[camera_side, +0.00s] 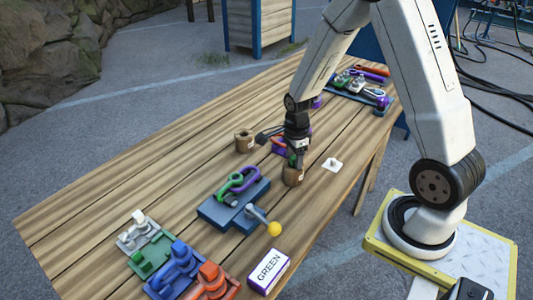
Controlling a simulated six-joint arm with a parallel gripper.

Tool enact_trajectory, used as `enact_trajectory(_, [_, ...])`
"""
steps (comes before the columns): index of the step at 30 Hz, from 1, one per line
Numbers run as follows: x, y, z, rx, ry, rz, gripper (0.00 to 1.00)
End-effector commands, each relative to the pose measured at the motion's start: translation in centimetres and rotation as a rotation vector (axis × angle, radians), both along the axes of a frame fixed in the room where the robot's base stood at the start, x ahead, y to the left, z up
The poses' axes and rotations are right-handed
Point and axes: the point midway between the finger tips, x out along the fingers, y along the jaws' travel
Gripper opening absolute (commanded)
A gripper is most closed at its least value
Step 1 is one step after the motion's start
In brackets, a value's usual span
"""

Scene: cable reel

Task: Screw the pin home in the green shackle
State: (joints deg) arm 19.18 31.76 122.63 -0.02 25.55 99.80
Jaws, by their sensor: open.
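A green shackle (224,190) sits with a purple loop-shaped piece (249,178) on a blue fixture (212,213) at the middle of the table. My gripper (297,163) is open and points down, just above a small wooden cup (292,177), behind and to the right of the fixture. A bit of green shows at the fingertips; I cannot tell whether it is the pin or whether it stands in the cup. The pin is not clearly visible elsewhere.
A lever with a yellow ball (274,229) sticks out from the fixture. A box marked GREEN (268,272) and coloured holders (174,268) fill the near end.

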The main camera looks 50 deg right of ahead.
Motion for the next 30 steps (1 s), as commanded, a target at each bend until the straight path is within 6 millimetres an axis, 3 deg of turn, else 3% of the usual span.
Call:
enact_trajectory(1, [0.0, 0.0, 0.0, 0.000, 0.000, 0.000, 0.62])
enact_trajectory(7, [0.0, 0.0, 0.0, 0.000, 0.000, 0.000, 0.00])
enact_trajectory(17, [0.0, 0.0, 0.2, 0.000, -0.001, 0.000, 0.00])
enact_trajectory(30, [0.0, 0.0, 2.0, 0.000, -0.001, 0.000, 0.00])
